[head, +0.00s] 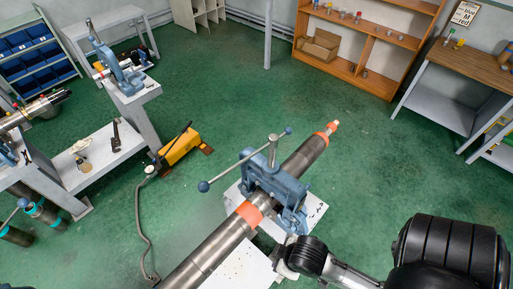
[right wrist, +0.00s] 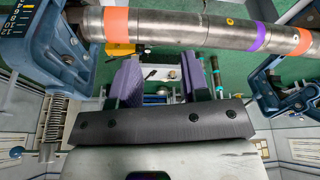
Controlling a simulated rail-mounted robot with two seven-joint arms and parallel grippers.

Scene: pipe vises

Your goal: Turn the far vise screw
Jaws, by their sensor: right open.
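A blue pipe vise (head: 278,195) stands at the centre of the head view, around a steel pipe (head: 215,245) with orange bands. Its upright screw (head: 272,150) carries a slanted cross bar with ball ends (head: 204,186). My right gripper (right wrist: 162,78) is open and empty, its two purple fingers apart below the pipe (right wrist: 185,28) in the right wrist view. In the head view my right wrist is beside the vise's lower right, clear of the screw bar. The right wrist view shows one blue vise (right wrist: 55,50) at left and another (right wrist: 285,95) at right. My left gripper is out of view.
Another blue vise (head: 122,75) stands on a grey bench at the upper left. A yellow pump (head: 181,147) with a hose lies on the green floor. An orange shelf (head: 375,50) and a wooden-topped bench (head: 470,75) stand at the back right. The middle floor is clear.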

